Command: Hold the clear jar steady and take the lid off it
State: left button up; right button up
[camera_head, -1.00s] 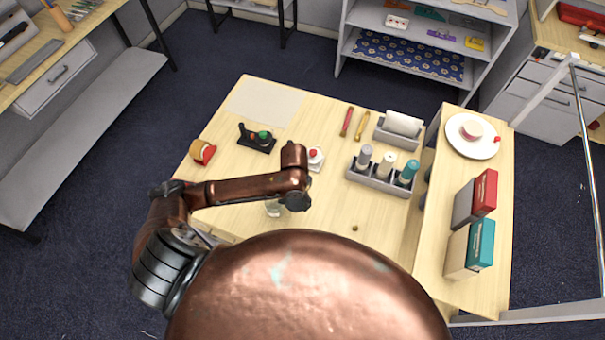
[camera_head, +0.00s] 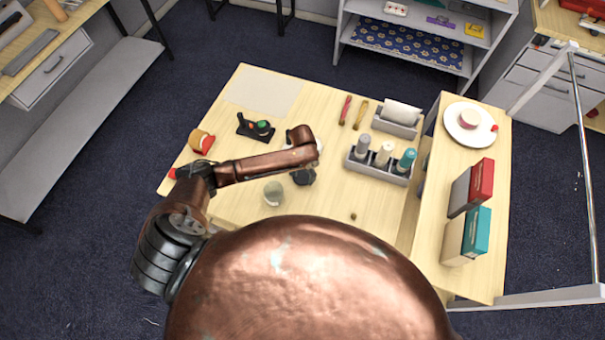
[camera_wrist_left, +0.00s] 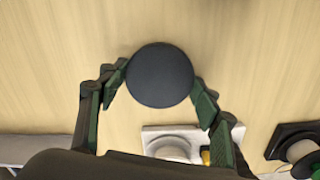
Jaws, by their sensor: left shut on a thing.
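The clear jar (camera_head: 273,193) stands upright on the table in the head view, and its top looks uncovered. My left gripper (camera_head: 303,172) is to the right of the jar and apart from it. It is shut on the dark round lid (camera_head: 304,179). In the left wrist view the lid (camera_wrist_left: 160,76) sits between the two fingers, seen from above, with bare wood around it. The jar does not show in that view. My right gripper is not in view, and no gripper shows on the jar.
A dark device with a green knob (camera_head: 262,127) and a red-and-tan item (camera_head: 201,141) lie at the left. A grey rack of bottles (camera_head: 379,171) stands right of my gripper. A side shelf (camera_head: 436,200) bounds the right. Wood in front of the rack is mostly clear.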

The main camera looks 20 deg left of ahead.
aim_at(303, 176)
pick_arm(q)
jog(key=shift+f, duration=0.2)
jog(key=o, duration=1.3)
notch_tip(303, 176, up, 12)
jog(key=shift+b, duration=0.35)
jog(key=shift+r, duration=0.1)
